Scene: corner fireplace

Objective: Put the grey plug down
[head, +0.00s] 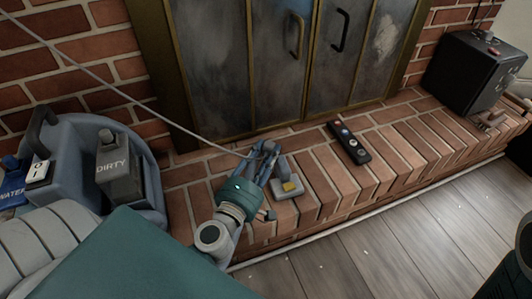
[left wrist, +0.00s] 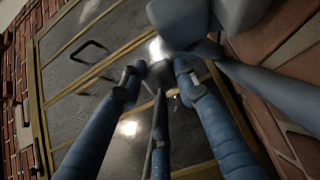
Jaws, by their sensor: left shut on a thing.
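My left gripper (head: 266,150) is low over the brick hearth in front of the fireplace doors. It is shut on the grey plug, which is mostly hidden by the fingers in the head view. In the left wrist view the plug (left wrist: 158,75) shows as a small grey piece between the two blue fingertips (left wrist: 158,80), with its cable running down from it. The grey cable (head: 130,89) comes in from the upper left to the gripper in the head view. I cannot tell whether the plug touches the bricks. My right gripper is not in view.
A grey block with a yellow part (head: 286,188) lies on the hearth close right of my gripper. A dark remote (head: 348,142) lies further right. A black box (head: 474,72) stands at the far right. A cleaner with a DIRTY tank (head: 119,172) stands left. Bare bricks lie right of the remote.

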